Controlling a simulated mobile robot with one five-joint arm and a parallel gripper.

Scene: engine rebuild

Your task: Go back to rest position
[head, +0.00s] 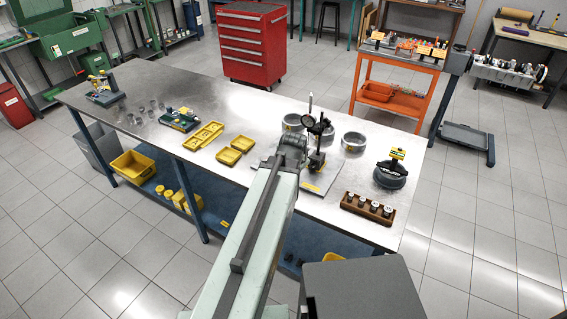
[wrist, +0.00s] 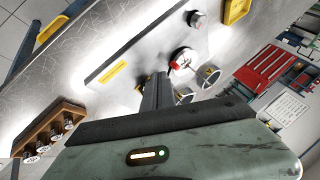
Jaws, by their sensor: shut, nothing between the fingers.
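My arm reaches out over the steel workbench (head: 250,105) in the head view. My gripper (head: 293,147) is above the bench, beside a dial gauge on a stand (head: 318,130) that rises from a flat plate (head: 318,184). In the wrist view my gripper (wrist: 158,80) shows as dark fingers close together, shut and empty. The gauge (wrist: 183,62) appears just beyond the fingertips there. I cannot tell whether the fingers touch the stand.
Metal rings (head: 353,142) stand behind the gauge. A brown rack of cylinders (head: 368,208) and a dark round tool (head: 390,175) are to the right. Yellow trays (head: 206,135) lie to the left. A red tool chest (head: 252,45) and an orange cart (head: 392,90) stand beyond the bench.

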